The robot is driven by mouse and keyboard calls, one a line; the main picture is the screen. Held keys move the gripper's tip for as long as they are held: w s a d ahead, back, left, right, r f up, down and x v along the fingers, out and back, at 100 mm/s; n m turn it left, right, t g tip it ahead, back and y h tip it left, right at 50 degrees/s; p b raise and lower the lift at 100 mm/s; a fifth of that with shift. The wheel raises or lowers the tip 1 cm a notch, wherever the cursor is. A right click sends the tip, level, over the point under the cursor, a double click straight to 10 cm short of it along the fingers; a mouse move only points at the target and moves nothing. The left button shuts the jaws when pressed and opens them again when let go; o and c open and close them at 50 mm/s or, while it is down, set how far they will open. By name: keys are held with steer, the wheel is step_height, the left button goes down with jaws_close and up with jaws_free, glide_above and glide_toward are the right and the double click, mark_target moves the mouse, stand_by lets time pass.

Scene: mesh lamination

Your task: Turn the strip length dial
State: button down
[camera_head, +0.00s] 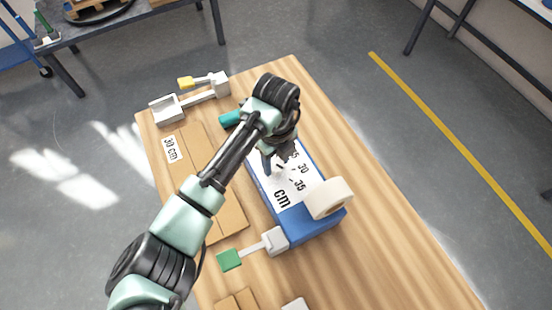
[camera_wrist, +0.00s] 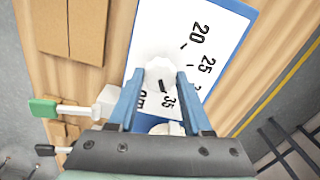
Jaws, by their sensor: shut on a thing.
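The strip length dial is a white scalloped knob (camera_wrist: 160,74) on a white scale plate (camera_wrist: 160,30). The plate is on top of a blue box and carries the numbers 20, 25 and 35 and part of "cm" in the wrist view. My gripper (camera_wrist: 159,77) has its two blue fingers on either side of the knob, shut on it. A short black mark on the knob's near side points roughly toward 35. In the head view, my gripper (camera_head: 279,163) reaches down over the plate and hides most of the knob.
The blue box (camera_head: 318,228) stands on a wooden table (camera_head: 365,215) with a white roll (camera_head: 329,198) at its end. A green-ended lever (camera_head: 230,259) is near it. Brown cardboard with a "30 cm" label (camera_head: 171,149) lies left. The table's right side is clear.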

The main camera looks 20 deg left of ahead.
steer(key=shift+r+n+p, duration=0.1)
steer(key=shift+n+p, duration=0.2)
steer(key=shift+n, duration=0.1)
steer(key=n+p, duration=0.2)
steer(key=n, duration=0.1)
steer(key=n+p, duration=0.2)
steer(key=n, duration=0.2)
steer(key=shift+n, duration=0.3)
steer(key=n+p, duration=0.2)
steer(key=n, duration=0.1)
steer(key=shift+n+p, duration=0.6)
steer(key=shift+n, duration=1.5)
steer(key=shift+c, duration=1.6)
jaws_free()
